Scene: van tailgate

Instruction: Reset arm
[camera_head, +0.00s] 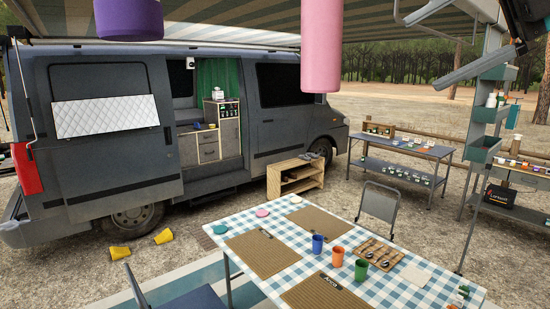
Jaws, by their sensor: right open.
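My right gripper (425,52) is at the top right corner, high under the striped awning. Its two fingers point left and stand apart, with nothing between them. Its arm comes in from the right edge and is mostly cut off by the frame. The gripper appears well above the checked table (448,293) and touches nothing that I can see. My left gripper and left arm do not show.
Pink (320,45) and purple (129,18) cylinders hang at the top. A grey van (100,80) stands behind. Cups, placemats and a cutlery tray (378,252) lie on the table. A shelving rack (480,142) is at right. Yellow chocks (163,236) lie on gravel.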

